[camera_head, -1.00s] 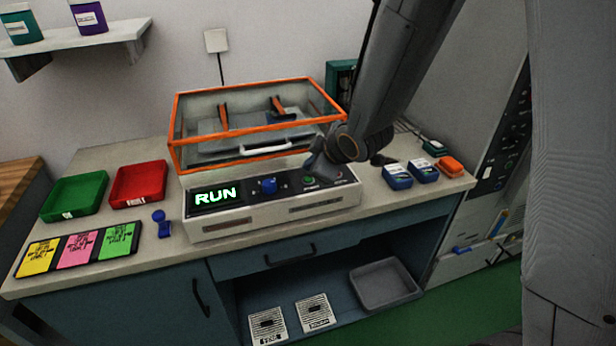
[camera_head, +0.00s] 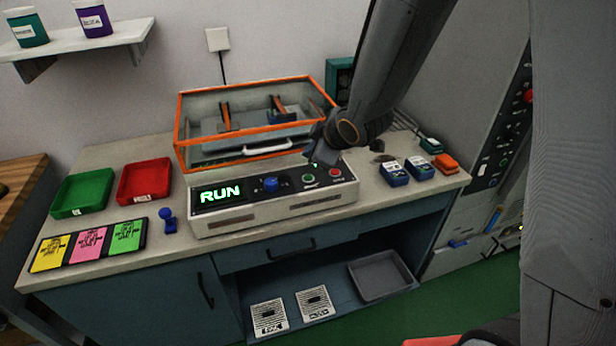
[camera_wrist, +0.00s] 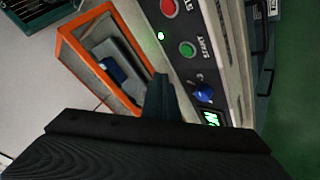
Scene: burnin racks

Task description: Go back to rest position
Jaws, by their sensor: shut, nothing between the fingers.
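My gripper (camera_head: 318,160) is shut and empty. In the head view it hangs just above the right part of the control box, close to the green start button (camera_head: 308,178). In the wrist view its closed fingers (camera_wrist: 159,98) point toward the box front, with the start button (camera_wrist: 187,49) and red button (camera_wrist: 168,7) beyond them. The control box (camera_head: 225,214) has a display (camera_head: 220,194) that reads RUN and a blue knob (camera_head: 270,184). Whether the fingertips touch anything is not clear.
An orange-framed clear case (camera_head: 255,128) stands behind the control box. A green tray (camera_head: 82,193), a red tray (camera_head: 144,181) and coloured cards (camera_head: 88,245) lie left. Blue boxes (camera_head: 393,174) sit right. A grey bin (camera_head: 380,276) is on the lower shelf.

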